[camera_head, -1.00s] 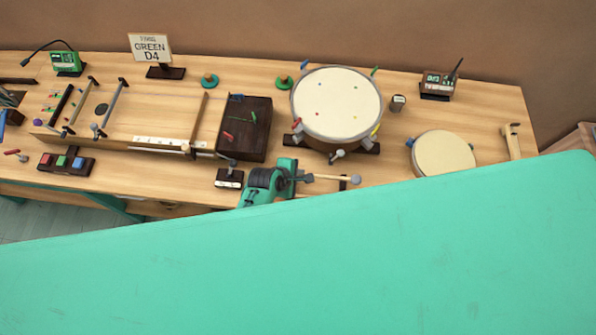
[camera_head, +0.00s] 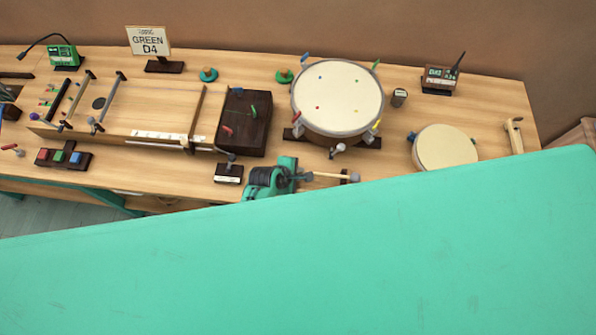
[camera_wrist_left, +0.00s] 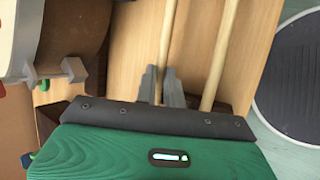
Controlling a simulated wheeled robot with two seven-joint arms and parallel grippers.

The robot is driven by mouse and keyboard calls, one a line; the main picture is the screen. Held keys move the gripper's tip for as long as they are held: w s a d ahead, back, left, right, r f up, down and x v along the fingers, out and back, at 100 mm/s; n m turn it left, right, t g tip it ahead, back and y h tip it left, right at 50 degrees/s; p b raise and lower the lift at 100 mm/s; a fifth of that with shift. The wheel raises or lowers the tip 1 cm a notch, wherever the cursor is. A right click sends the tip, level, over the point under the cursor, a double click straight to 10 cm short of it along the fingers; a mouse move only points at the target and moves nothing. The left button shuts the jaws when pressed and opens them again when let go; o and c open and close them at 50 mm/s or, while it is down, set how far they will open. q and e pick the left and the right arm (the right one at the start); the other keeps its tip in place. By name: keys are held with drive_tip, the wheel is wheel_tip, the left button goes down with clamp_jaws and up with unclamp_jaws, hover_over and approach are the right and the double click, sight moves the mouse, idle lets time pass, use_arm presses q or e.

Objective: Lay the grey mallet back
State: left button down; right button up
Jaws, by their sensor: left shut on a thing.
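My left gripper (camera_head: 304,176), green with grey fingers, is low over the table's front edge in the head view. In the left wrist view its fingers (camera_wrist_left: 162,86) are shut on a pale wooden stick (camera_wrist_left: 167,35). In the head view a pale stick with a greyish ball head (camera_head: 354,177) extends right from the fingers; I take it as the grey mallet. A small dark rest (camera_head: 344,175) is close by its head; I cannot tell whether they touch. A second pale stick (camera_wrist_left: 230,45) runs beside the held one in the wrist view. My right gripper is not in view.
A large round drum (camera_head: 338,95) stands just behind the gripper, and a smaller drum (camera_head: 446,147) to the right. A dark wooden box (camera_head: 243,125) and a stringed board (camera_head: 150,110) are on the left. A broad teal surface blocks the lower head view.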

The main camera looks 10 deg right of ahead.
use_arm(q)
drive_tip(key=shift+f, duration=0.2)
drive_tip(key=c, duration=1.4)
unclamp_jaws()
drive_tip(key=shift+c, duration=0.2)
drive_tip(key=shift+a+r, duration=0.1)
drive_tip(key=shift+s+a+r, duration=0.15)
drive_tip(key=shift+r, duration=0.1)
drive_tip(key=b+v, duration=0.2)
drive_tip(key=v, duration=1.1)
